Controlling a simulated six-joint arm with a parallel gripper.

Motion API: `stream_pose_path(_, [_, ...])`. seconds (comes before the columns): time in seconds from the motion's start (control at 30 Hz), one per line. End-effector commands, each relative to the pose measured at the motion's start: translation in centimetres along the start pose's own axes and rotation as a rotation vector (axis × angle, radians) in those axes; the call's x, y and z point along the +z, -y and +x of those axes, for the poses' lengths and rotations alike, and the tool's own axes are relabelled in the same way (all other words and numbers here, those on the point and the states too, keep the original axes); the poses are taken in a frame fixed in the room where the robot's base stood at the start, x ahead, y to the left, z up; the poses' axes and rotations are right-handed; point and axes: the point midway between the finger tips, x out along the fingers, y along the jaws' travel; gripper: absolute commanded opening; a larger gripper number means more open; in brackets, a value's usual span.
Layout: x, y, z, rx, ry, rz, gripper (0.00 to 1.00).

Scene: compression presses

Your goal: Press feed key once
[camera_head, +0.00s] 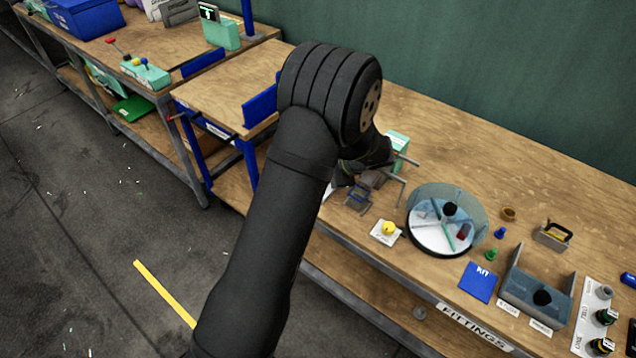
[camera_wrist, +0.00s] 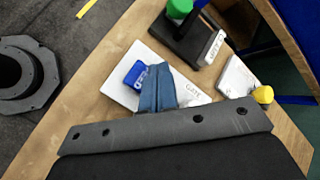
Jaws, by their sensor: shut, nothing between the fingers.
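My gripper (camera_wrist: 157,70) is shut and empty in the wrist view, its blue-grey fingers over a white plate (camera_wrist: 118,90). A blue key (camera_wrist: 134,74) sits on that plate, just left of the fingertips and partly hidden by them. I cannot tell whether the fingers touch the key or the plate. A label beside the fingers seems to read "GATE". I cannot read a feed label, so which key is the feed key is unclear. In the head view my arm and wrist hide most of this spot.
In the wrist view, a black stand with a green knob (camera_wrist: 179,9) is close above, and a yellow knob (camera_wrist: 263,94) is at the right. In the head view, a yellow button (camera_head: 389,228) and a clear round drum (camera_head: 474,205) stand on the wooden bench.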

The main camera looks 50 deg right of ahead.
Motion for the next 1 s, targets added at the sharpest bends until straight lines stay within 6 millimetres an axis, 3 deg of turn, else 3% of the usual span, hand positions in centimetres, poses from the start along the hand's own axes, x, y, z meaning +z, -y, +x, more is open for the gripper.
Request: stream_pose_path(1.0, [2.0,2.1,-2.8,-0.001,-0.001,-0.003,0.00])
